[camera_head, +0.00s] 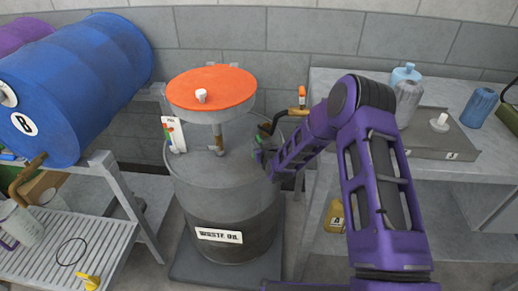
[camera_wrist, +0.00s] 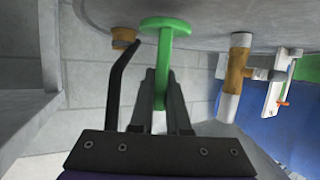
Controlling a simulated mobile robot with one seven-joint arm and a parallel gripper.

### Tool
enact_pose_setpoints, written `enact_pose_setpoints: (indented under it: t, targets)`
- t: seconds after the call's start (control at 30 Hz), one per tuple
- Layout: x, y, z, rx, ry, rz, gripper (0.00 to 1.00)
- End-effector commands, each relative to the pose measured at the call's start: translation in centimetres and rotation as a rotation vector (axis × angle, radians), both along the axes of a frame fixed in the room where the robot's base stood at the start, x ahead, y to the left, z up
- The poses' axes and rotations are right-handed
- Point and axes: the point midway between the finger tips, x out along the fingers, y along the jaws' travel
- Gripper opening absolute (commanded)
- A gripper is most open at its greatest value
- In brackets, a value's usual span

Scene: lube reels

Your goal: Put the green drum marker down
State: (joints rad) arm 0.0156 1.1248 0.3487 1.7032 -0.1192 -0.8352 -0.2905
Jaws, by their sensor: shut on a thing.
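The green drum marker (camera_wrist: 165,40) has a flat round head and a thin stem. In the wrist view its stem sits between the two dark fingers of my gripper (camera_wrist: 162,95), which is shut on it. The head of the marker lies close to a grey surface; I cannot tell whether they touch. In the head view my gripper (camera_head: 264,156) is at the right side of the grey waste oil drum's top (camera_head: 225,178). Only a small green bit of the marker (camera_head: 258,156) shows there, and the arm hides part of the fingers.
An orange-topped round pan (camera_head: 212,88) with a white cap stands over the drum. A white card holder (camera_head: 173,135) is at the drum's left rim. Blue drum (camera_head: 80,85) at left; bench with grey tray (camera_head: 430,140) at right.

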Motion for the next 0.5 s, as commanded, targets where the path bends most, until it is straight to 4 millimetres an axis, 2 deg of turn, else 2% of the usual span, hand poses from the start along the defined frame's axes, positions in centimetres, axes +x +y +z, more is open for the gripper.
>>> enact_pose_setpoints:
  t: [0.03, 0.1, 0.5]
  targets:
    - [0.0, 0.0, -1.1, 0.0, 0.002, 0.0, 0.0]
    - [0.0, 0.0, -1.9, 0.001, 0.001, 0.0, 0.0]
    - [0.0, 0.0, -2.4, 0.0, 0.0, 0.0, 0.0]
